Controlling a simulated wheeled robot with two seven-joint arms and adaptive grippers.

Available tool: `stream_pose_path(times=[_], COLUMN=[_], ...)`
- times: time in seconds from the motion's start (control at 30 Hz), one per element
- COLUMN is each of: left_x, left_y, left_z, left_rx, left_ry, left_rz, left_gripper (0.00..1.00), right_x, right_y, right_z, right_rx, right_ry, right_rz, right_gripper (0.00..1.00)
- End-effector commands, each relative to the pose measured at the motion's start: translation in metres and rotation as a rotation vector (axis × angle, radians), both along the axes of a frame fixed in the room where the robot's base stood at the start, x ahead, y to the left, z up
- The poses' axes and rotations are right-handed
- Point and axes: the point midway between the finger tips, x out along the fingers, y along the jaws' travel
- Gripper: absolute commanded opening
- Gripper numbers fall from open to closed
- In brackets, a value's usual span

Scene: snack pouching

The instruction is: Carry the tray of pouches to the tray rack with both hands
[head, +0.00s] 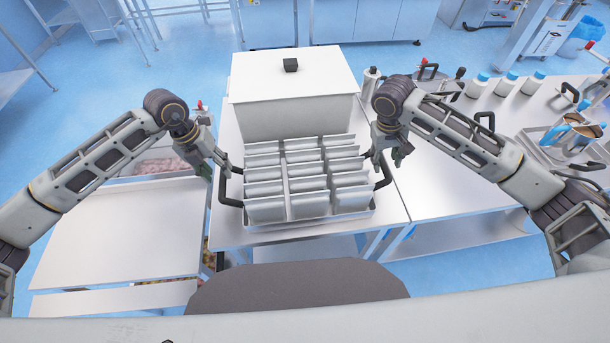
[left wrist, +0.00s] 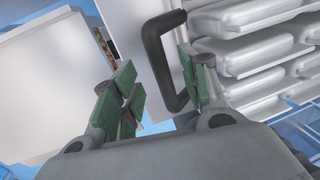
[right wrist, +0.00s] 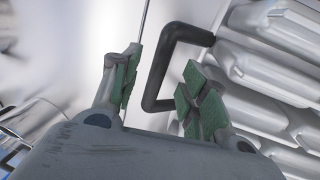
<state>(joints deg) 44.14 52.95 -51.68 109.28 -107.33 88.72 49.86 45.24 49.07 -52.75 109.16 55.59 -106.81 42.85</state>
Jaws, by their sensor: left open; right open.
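The tray (head: 345,216) stands on the white table in front of me, filled with rows of silver-white pouches (head: 305,178). It has a dark handle at each end. My left gripper (head: 212,168) is open at the left handle (left wrist: 152,50); in the left wrist view that handle lies between its green-padded fingers (left wrist: 163,92). My right gripper (head: 388,156) is open at the right handle (right wrist: 151,80); in the right wrist view the handle lies between its fingers (right wrist: 163,90). I cannot tell whether any finger touches a handle.
A large white box (head: 292,85) with a dark knob stands right behind the tray. A lower white-topped unit (head: 120,235) with shelves is on the left; whether it is the tray rack is unclear. A counter (head: 450,185) with bottles (head: 506,84) and jugs is on the right.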

Motion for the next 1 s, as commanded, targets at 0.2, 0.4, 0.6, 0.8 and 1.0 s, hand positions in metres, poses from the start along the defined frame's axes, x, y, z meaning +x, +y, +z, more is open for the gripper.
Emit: stream_pose_path(times=[0.2, 0.4, 0.6, 0.8, 1.0], left_x=[0.0, 0.001, 0.001, 0.001, 0.001], left_y=[-0.005, -0.008, -0.009, -0.009, -0.009], left_z=[-0.026, -0.041, -0.047, -0.047, -0.047], left_rx=[0.0, 0.0, 0.0, 0.0, 0.0], left_ry=[0.001, 0.0, -0.002, -0.002, -0.002], left_rz=[0.001, 0.002, 0.001, 0.001, 0.001], left_gripper=[0.44, 0.44, 0.44, 0.44, 0.25], right_x=[0.0, 0.0, 0.0, 0.0, 0.0], right_y=[-0.005, -0.009, -0.01, -0.01, -0.01], right_z=[-0.026, -0.042, -0.047, -0.048, -0.047], right_rx=[0.0, -0.001, 0.0, 0.0, 0.0], right_ry=[0.003, 0.002, 0.001, 0.001, 0.001], right_rz=[-0.001, -0.001, -0.001, 0.0, 0.0], right_gripper=[0.44, 0.44, 0.44, 0.44, 0.25])
